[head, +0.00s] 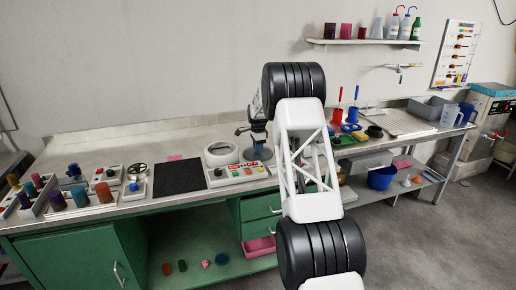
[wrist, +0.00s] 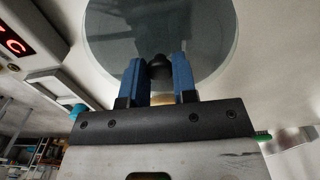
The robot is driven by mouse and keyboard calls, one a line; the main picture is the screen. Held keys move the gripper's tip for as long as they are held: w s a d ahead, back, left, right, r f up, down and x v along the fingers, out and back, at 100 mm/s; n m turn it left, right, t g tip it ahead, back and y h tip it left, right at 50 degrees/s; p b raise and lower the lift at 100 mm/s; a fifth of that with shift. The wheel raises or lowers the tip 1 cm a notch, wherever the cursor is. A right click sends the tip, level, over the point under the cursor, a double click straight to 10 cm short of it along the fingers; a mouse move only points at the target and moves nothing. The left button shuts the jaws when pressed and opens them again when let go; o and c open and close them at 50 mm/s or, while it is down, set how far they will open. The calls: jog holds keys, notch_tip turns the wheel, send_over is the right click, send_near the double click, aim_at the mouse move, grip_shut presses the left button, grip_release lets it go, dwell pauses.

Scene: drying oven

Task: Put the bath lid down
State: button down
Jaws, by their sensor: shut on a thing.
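The bath lid is a round, grey, see-through disc (wrist: 205,32) with a dark knob (wrist: 159,67) at its middle. My gripper (wrist: 159,80) has its two blue fingers shut on the knob in the wrist view. In the head view my gripper (head: 258,138) is above the bench, just right of the bath, and the lid (head: 262,154) shows as a grey-blue disc below it. The bath (head: 220,147) is a white round vessel with its top uncovered. I cannot tell whether the lid touches the surface below.
A white control panel (head: 240,173) with coloured buttons stands in front of the bath. A black mat (head: 179,177) lies to its left, with racks of coloured pieces (head: 80,199) farther left. My arm hides part of the bench; blue stands (head: 350,127) are beyond it on the right.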

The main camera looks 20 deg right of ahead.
jog(key=shift+f, duration=0.1)
jog(key=c, duration=0.9)
grip_release()
notch_tip(320, 180, up, 12)
dwell(0.7)
